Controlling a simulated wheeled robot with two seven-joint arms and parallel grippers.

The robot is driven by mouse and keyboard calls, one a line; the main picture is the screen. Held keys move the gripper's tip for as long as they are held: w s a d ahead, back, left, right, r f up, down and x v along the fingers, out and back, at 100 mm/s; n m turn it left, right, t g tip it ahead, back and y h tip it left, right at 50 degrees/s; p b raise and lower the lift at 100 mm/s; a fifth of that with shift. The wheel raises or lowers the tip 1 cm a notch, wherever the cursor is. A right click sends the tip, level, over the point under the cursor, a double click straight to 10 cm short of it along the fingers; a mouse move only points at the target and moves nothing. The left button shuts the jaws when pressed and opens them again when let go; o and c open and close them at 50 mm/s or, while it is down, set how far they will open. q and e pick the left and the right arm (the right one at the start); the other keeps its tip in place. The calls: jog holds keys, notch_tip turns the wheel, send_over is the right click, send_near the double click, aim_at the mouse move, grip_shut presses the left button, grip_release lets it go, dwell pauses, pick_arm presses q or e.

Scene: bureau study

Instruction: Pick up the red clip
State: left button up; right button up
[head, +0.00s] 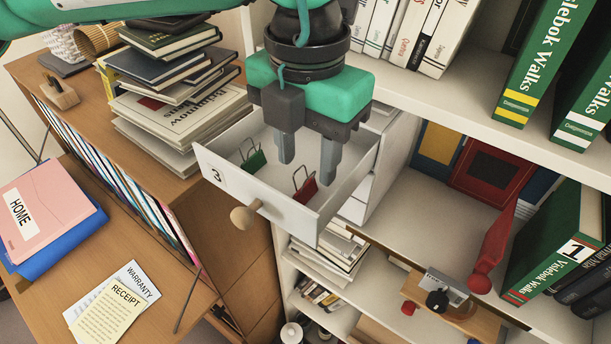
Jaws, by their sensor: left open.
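The red clip (306,188) lies inside the open white drawer (262,200) marked 3, toward its right side. It is a red binder clip with dark wire handles. A green clip (253,160) lies in the same drawer, to the left of the red one. My left gripper (308,165) points down over the drawer, its two grey fingers apart with nothing between them. The fingertips are close to both clips, the right finger just above and right of the red clip. I cannot tell their exact height above the drawer floor. My right gripper is not in view.
The drawer front has a round wooden knob (245,216). Stacked books (170,100) stand left of the drawer. A white shelf (470,92) with books is at the right, close to my arm. Below it are a red object (492,250) and a small wooden stand (455,311).

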aim_at(304, 172)
pick_arm(q)
jog(key=shift+a+f+p, duration=0.1)
jog(key=shift+f+p, duration=0.2)
jog(key=f+p, duration=0.1)
jog(key=f, duration=0.2)
jog(key=shift+w+a+f+p, duration=0.1)
jog(key=shift+w+f+p, duration=0.15)
jog(key=shift+w+p, duration=0.15)
jog(key=shift+f, duration=0.55)
grip_shut()
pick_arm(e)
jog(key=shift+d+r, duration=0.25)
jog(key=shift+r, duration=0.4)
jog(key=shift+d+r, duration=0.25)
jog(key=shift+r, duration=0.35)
